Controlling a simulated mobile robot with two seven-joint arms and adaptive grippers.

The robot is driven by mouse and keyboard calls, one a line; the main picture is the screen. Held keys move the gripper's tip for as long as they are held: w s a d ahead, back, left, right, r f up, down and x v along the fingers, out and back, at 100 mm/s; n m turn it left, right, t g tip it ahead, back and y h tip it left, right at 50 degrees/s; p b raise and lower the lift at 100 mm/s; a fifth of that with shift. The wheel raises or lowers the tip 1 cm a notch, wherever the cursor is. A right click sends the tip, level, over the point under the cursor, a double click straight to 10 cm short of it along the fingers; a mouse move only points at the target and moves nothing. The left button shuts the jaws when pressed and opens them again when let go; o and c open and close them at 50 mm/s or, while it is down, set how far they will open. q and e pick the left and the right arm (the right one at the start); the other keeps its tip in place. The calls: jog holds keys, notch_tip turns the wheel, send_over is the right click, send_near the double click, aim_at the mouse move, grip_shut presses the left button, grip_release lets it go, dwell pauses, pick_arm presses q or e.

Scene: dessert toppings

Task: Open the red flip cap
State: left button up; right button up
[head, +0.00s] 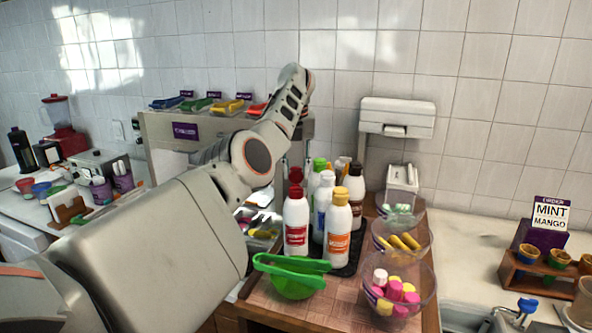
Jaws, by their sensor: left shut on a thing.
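A white bottle with a red label (296,228) stands upright at the front left of the bottle group. Its red flip cap (295,189) is on top, and a second red part (296,173) shows just above it; I cannot tell if that is the raised lid or another cap behind. My left arm reaches over from the left, and my left gripper (298,160) points down just above the red cap. Its fingers are small and dim here; it seems shut on the red cap. My right gripper is not in view.
Bottles with orange (337,227), green and dark caps crowd close on a black tray. Clear bowls of toppings (424,300) stand to the right.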

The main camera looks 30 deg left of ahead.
pick_arm(q)
jog(key=o, duration=1.1)
jog(key=shift+s+d+r+t+y, duration=0.15)
jog(key=shift+s+t+y, duration=0.1)
jog(key=shift+t+y, duration=0.3)
